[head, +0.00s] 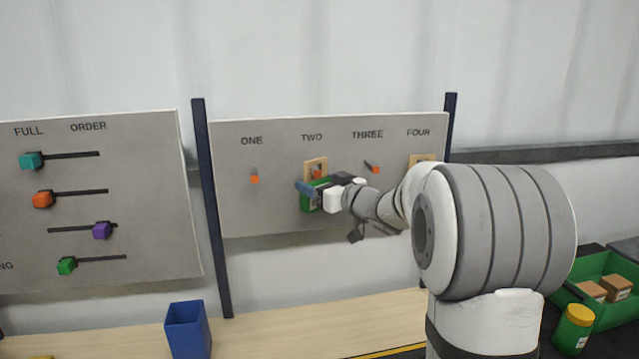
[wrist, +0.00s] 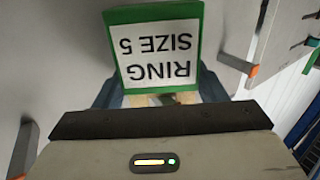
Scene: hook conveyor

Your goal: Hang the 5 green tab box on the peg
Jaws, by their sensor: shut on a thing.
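My gripper (head: 318,194) is shut on the green box (head: 309,197) in front of the grey board, below the word TWO. In the wrist view the green box (wrist: 110,48) has a white label reading RING SIZE 5, upside down. A tan tab (head: 322,162) rises above the box. The orange tip of peg TWO (head: 317,174) shows within the tab's outline. I cannot tell whether the peg passes through the tab's hole. The gripper's blue fingers (wrist: 212,84) lie on both sides of the box.
Peg ONE (head: 254,176) is bare, and so is peg THREE (head: 373,168). A tan tab (head: 420,158) shows under FOUR, partly hidden by my arm. A slider board (head: 150,220) stands left. A blue bin (head: 187,330) stands below; a green crate (head: 610,265) is at right.

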